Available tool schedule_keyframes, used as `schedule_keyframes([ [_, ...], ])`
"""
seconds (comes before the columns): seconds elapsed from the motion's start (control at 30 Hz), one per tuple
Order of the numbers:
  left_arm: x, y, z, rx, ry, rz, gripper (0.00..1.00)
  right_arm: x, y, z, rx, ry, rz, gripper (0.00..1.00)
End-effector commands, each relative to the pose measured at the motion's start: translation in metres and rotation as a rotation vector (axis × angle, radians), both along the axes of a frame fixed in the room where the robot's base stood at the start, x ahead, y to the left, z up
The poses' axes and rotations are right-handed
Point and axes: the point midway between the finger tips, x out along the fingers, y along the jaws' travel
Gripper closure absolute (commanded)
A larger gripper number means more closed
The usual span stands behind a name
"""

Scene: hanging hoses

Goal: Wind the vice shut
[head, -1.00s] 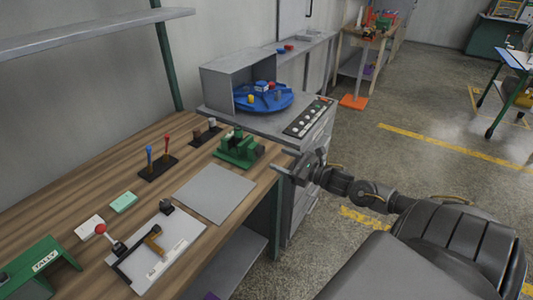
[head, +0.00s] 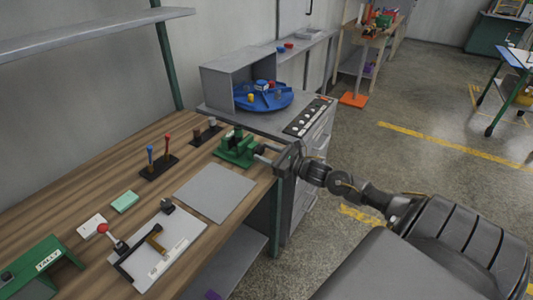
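The green vice (head: 236,150) stands near the right end of the wooden bench. Its jaws are small in this view, and I cannot tell how wide they are apart. My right gripper (head: 264,153) is at the vice's right side, level with its screw end. Its two fingers look apart and point left at the vice. The fingers hide the vice's handle, and I cannot tell whether they touch it. My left gripper is not in view.
A grey plate (head: 215,191) lies in front of the vice. A lever fixture (head: 160,247), a green stand (head: 42,265) and upright red and blue handles (head: 158,166) are further left. Behind is a grey cabinet with a blue turntable (head: 264,98).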

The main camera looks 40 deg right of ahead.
Motion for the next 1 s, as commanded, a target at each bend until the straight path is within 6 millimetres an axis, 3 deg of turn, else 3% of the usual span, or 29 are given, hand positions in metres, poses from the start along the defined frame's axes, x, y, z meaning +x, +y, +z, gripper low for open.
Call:
schedule_keyframes([
  [0.03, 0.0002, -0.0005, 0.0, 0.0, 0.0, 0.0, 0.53, -0.0001, -0.0001, 0.0001, 0.0, 0.0, 0.0, 0.6],
  [0.2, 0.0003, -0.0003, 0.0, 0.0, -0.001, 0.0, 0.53, -0.0001, 0.0001, 0.0001, 0.0, 0.0, 0.0, 0.82],
  [0.57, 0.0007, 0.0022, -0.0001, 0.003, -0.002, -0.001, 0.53, -0.0001, 0.0001, 0.0002, 0.059, 0.018, 0.001, 0.82],
  [1.0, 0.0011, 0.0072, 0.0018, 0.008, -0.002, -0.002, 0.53, 0.0, 0.0, 0.0007, 0.398, 0.12, 0.0, 0.82],
])
